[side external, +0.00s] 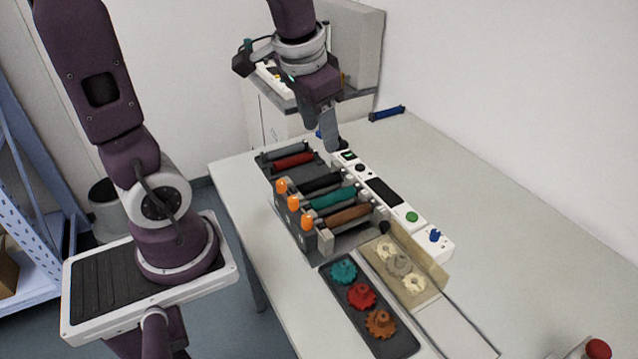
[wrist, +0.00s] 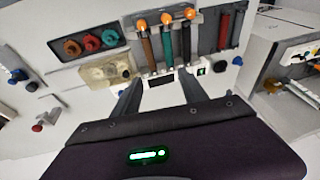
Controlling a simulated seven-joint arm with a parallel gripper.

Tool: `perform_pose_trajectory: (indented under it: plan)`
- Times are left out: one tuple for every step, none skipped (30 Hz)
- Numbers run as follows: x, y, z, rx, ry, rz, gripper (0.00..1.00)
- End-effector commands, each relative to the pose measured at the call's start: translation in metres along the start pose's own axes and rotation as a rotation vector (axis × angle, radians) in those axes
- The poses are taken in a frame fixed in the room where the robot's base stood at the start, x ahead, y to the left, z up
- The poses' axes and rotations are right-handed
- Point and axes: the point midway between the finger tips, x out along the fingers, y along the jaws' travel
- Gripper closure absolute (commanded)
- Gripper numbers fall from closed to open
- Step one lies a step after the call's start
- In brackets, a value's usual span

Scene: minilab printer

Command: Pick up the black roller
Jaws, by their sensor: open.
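The black roller (side external: 320,182) lies in the grey rack at the table's middle, beside the teal roller (side external: 333,198) and the brown roller (side external: 348,215). In the wrist view the black roller (wrist: 186,42) stands at the right end of that row. Orange knobs (side external: 293,203) line the rack's near end. My gripper (side external: 331,143) is above and behind the rack, apart from the black roller. In the wrist view the two fingers of my gripper (wrist: 162,92) are spread, with nothing between them.
A dark tray beside the rack holds a red roller (side external: 294,160) and a grey roller (side external: 282,151). A white control panel (side external: 350,172) runs behind the rack. Coloured gears (side external: 361,296) sit in a front tray. A blue roller (side external: 386,113) lies at the back.

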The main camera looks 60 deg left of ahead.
Motion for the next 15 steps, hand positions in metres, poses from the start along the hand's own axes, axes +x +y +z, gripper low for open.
perform_pose_trajectory:
  plan:
    - [0.031, -0.016, -0.013, 0.001, -0.063, -0.013, 0.49]
    - [0.05, -0.026, -0.02, 0.004, -0.092, -0.019, 0.49]
    - [0.075, -0.039, -0.027, 0.012, -0.128, -0.026, 0.49]
    - [0.093, -0.048, -0.029, 0.016, -0.153, -0.028, 0.49]
    - [0.111, -0.056, -0.031, 0.022, -0.175, -0.03, 0.49]
    - [0.131, -0.064, -0.032, 0.028, -0.201, -0.03, 0.49]
    - [0.145, -0.07, -0.031, 0.032, -0.217, -0.029, 0.49]
    - [0.156, -0.074, -0.03, 0.036, -0.232, -0.028, 0.49]
    - [0.168, -0.079, -0.029, 0.04, -0.244, -0.027, 0.49]
    - [0.175, -0.081, -0.028, 0.043, -0.252, -0.025, 0.49]
    - [0.18, -0.083, -0.027, 0.045, -0.258, -0.024, 0.49]
    - [0.186, -0.084, -0.026, 0.047, -0.263, -0.024, 0.49]
    - [0.19, -0.085, -0.025, 0.048, -0.264, -0.024, 0.49]
    - [0.194, -0.085, -0.024, 0.049, -0.265, -0.023, 0.49]
    - [0.199, -0.085, -0.022, 0.049, -0.266, -0.023, 0.49]
